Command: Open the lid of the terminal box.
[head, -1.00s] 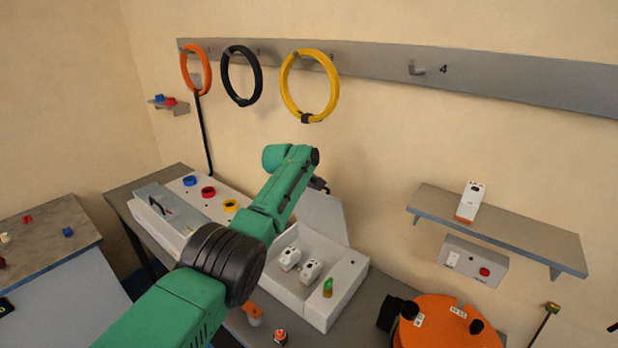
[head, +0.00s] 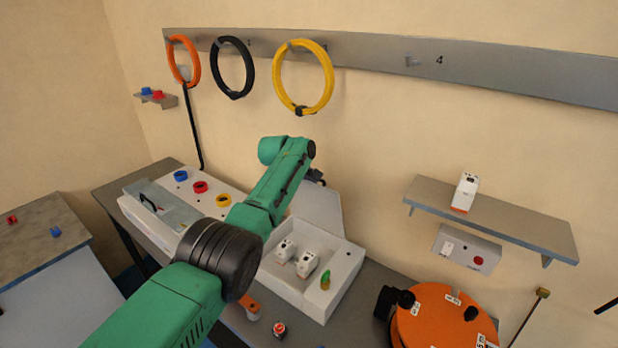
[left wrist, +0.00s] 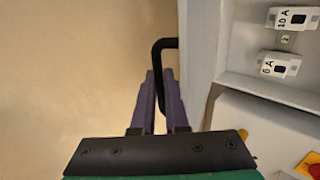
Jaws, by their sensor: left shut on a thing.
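The white terminal box (head: 341,302) stands open on the grey bench in the head view. Its pale lid (head: 318,208) is raised at the back, roughly upright. My left arm reaches over the box, and my left gripper (head: 317,178) is at the lid's top, partly hidden by the wrist. In the left wrist view, my purple fingers (left wrist: 160,98) are shut on a black handle (left wrist: 164,43) at the lid's edge. My right gripper is not in view.
Left of the box is a unit (head: 150,205) with blue, red and yellow rings. An orange round device (head: 440,325) stands at right. A shelf (head: 500,222) with a white module (head: 465,192) and cable coils (head: 302,78) on a rail are on the wall.

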